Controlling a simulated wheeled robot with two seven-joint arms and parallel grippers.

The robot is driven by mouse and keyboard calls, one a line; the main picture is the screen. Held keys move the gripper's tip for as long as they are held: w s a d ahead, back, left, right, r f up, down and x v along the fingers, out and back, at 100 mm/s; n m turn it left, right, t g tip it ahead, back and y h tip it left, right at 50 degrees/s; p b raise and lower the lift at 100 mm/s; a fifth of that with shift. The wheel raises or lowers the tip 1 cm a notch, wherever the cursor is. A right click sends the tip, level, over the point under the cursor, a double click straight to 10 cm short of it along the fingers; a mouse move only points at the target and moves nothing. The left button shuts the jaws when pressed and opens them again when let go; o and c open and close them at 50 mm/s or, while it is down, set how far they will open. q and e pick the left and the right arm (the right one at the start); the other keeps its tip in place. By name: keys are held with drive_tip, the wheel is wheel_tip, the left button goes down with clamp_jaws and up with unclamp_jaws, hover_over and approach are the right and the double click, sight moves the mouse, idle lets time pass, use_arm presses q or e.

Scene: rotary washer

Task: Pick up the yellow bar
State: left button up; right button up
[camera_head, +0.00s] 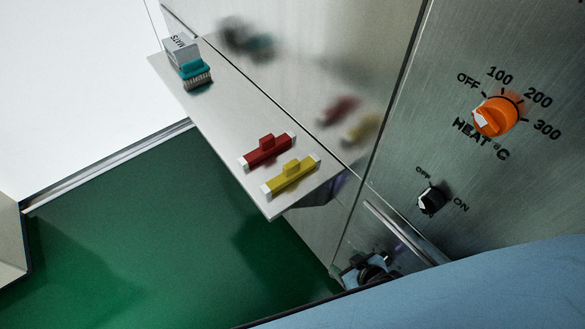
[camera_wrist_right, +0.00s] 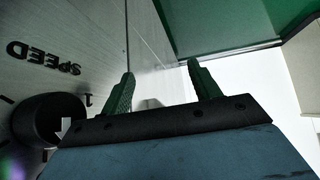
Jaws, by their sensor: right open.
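The yellow bar (camera_head: 290,178) lies on the grey shelf (camera_head: 225,120), near its lower right end in the head view. It has white ends and a small raised yellow block on top. My right gripper (camera_wrist_right: 162,88) is open in the wrist view, with two dark green fingers apart and nothing between them. The bar does not show in the wrist view. In the head view the right gripper is hard to make out among dark parts low by the panel, below the shelf end and apart from the bar. My left gripper is not in view.
A red bar (camera_head: 267,150) lies close beside the yellow one. A teal brush (camera_head: 194,73) and a white box (camera_head: 181,49) stand at the shelf's far end. The metal panel bears an orange heat knob (camera_head: 495,116) and a black switch (camera_head: 431,199). A black speed knob (camera_wrist_right: 47,120) is near the gripper.

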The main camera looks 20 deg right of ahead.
drive_tip(key=w+a+r+t+y+p, duration=0.15)
drive_tip(key=w+r, duration=0.25)
drive_tip(key=r, duration=0.4)
drive_tip(key=w+a+r+t, duration=0.2)
drive_tip(key=w+r, duration=0.1)
drive_tip(key=r, duration=0.5)
drive_tip(key=n+t+y, duration=0.1)
drive_tip(key=t+y, duration=0.1)
drive_tip(key=t, duration=0.1)
approach(294, 169)
drive_tip(key=shift+g, duration=0.25)
drive_tip(key=x, duration=0.4)
drive_tip(key=r+x, duration=0.1)
drive_tip(key=x, duration=0.1)
drive_tip(key=shift+w+d+f, duration=0.15)
drive_tip(key=shift+w+d, duration=0.1)
drive_tip(key=shift+w, duration=0.35)
drive_tip(key=shift+s+a+f+b+x, duration=0.1)
drive_tip(key=shift+a+x, duration=0.05)
drive_tip(key=shift+x, duration=0.85)
drive_tip(key=shift+s+a+f+b+x, duration=0.1)
drive_tip(key=shift+b+x, duration=0.05)
drive_tip(key=shift+x, duration=0.9)
drive_tip(key=shift+a+f+b+x, duration=0.1)
drive_tip(key=shift+a+x, duration=0.05)
drive_tip(key=shift+x, duration=0.85)
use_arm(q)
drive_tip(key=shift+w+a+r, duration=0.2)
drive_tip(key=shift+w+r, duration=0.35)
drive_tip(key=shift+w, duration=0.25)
